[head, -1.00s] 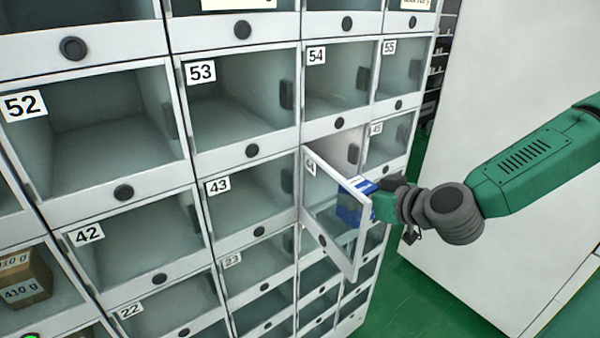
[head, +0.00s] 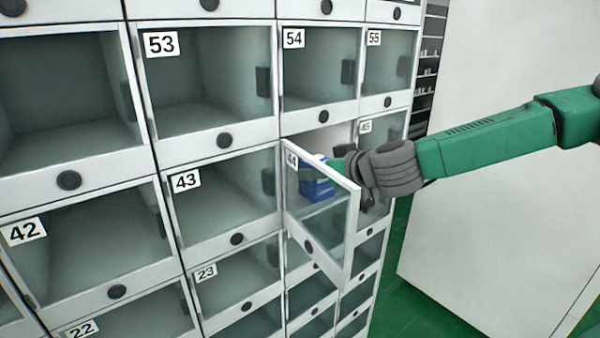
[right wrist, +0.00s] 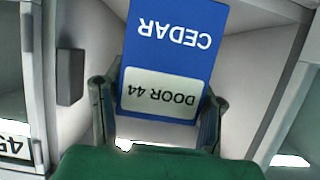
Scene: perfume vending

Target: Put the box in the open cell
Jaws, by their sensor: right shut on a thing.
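A blue box (right wrist: 169,55) with a white label reading "DOOR 44" and the word "CEDAR" shows in the right wrist view. In the head view the box (head: 316,188) is seen mostly through the clear door marked 44 (head: 349,232), which stands swung open. My right gripper (right wrist: 155,112) is shut on the box, one finger along each side. The box is at the mouth of the open cell 44 (head: 326,137); how deep it sits is hard to tell. The fingers are partly hidden behind the door in the head view. My left gripper is not in view.
Shut cells surround the open one, with 43 (head: 222,203) to the left, 54 (head: 318,72) above and 45 (head: 377,158) to the right. The open door stands close to my right wrist. A plain white panel (head: 500,220) and green floor lie to the right.

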